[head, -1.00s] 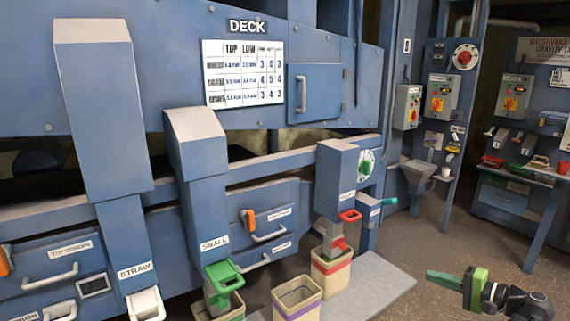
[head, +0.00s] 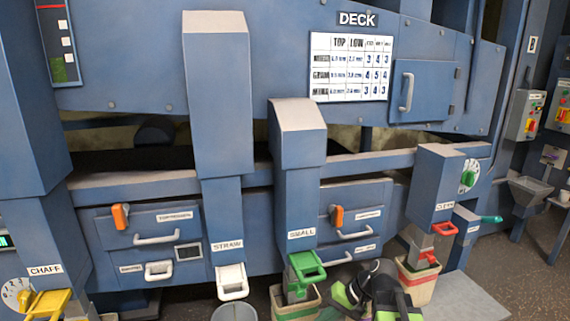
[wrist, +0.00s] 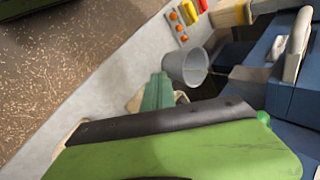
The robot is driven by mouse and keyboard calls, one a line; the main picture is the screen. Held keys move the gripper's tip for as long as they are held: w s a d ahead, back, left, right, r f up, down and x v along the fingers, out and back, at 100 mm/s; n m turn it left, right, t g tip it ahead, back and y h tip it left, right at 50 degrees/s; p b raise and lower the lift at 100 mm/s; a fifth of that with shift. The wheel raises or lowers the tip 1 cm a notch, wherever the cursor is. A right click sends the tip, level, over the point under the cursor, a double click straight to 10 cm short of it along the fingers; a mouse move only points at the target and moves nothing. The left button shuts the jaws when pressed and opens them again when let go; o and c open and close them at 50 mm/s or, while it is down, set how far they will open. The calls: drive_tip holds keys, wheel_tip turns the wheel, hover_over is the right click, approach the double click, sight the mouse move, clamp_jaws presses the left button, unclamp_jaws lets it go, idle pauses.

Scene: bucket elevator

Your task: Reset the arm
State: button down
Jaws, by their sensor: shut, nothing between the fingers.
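My gripper shows in the wrist view (wrist: 158,92) as green fingers closed together, with nothing held between them. The bright green gripper body fills the bottom of that view. In the head view my dark arm with bright green parts is at the lower middle, in front of the bins and right of the green SMALL spout (head: 306,268). The fingertips are hard to make out there. A grey bucket (wrist: 187,67) lies just beyond the fingertips in the wrist view. I cannot tell whether they touch anything.
The blue machine has a white STRAW spout (head: 232,283), a yellow CHAFF spout (head: 48,304) and a red spout (head: 445,229). A red-striped bin (head: 418,284) stands right of my arm. Drawers with handles (head: 156,238) line the front. Brown floor is open at right (head: 520,265).

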wheel_tip(320, 180, down, 3)
drive_tip(key=s+a+n+g+h, duration=0.1)
drive_tip(key=s+a+n+h, duration=0.1)
drive_tip(key=s+a+h, duration=0.1)
drive_tip(key=d+h+p, duration=0.2)
drive_tip(key=d+h, duration=0.3)
drive_tip(key=d, duration=0.4)
wheel_tip(320, 180, up, 11)
drive_tip(key=p, duration=1)
drive_tip(key=shift+a+f+y, duration=0.2)
drive_tip(key=shift+a+y, duration=0.1)
drive_tip(key=shift+s, duration=0.1)
